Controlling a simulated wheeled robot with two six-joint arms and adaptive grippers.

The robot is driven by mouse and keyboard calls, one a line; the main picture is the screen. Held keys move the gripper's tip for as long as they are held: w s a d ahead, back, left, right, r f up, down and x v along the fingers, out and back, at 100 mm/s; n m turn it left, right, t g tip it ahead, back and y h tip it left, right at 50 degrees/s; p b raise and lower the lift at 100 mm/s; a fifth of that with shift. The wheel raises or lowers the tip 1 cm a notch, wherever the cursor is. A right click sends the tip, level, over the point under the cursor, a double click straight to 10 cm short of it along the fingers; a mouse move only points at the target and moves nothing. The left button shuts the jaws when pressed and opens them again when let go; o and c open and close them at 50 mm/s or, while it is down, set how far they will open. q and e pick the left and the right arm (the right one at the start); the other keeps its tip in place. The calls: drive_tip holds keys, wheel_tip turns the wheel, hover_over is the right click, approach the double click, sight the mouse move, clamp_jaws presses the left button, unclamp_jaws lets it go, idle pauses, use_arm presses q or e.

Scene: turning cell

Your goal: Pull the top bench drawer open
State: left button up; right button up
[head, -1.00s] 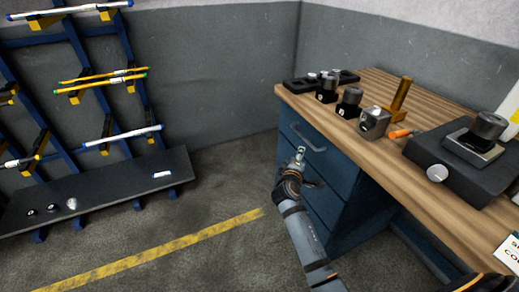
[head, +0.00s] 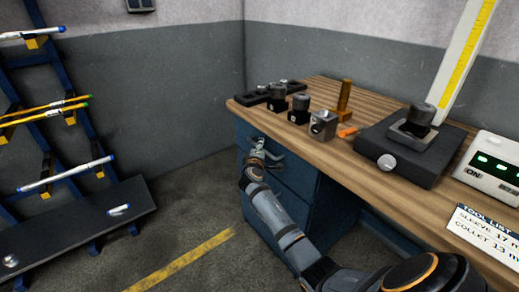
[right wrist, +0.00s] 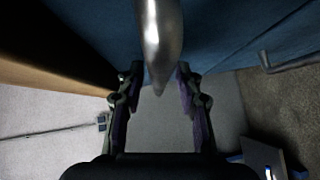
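The blue bench's top drawer (head: 296,172) looks shut in the head view, its front partly hidden by my right arm. My right gripper (head: 257,146) is at this drawer's handle. In the right wrist view my right gripper (right wrist: 160,78) is open, with one finger on each side of the metal handle bar (right wrist: 162,38). The bar's end reaches between the fingers, and a gap seems to show on both sides. The blue drawer front (right wrist: 225,28) is close ahead of the fingertips. My left gripper is not in view.
The wooden benchtop (head: 385,190) overhangs the drawers and carries several tool holders, a black block (head: 405,158) and a white readout box (head: 490,165). A lower drawer's handle (right wrist: 290,63) shows in the right wrist view. A bar rack (head: 60,150) stands left; the floor between is clear.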

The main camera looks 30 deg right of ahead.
clamp_jaws()
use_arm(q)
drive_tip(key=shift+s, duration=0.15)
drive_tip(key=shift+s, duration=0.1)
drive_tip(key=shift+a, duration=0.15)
use_arm(e)
drive_tip(key=shift+a, duration=0.15)
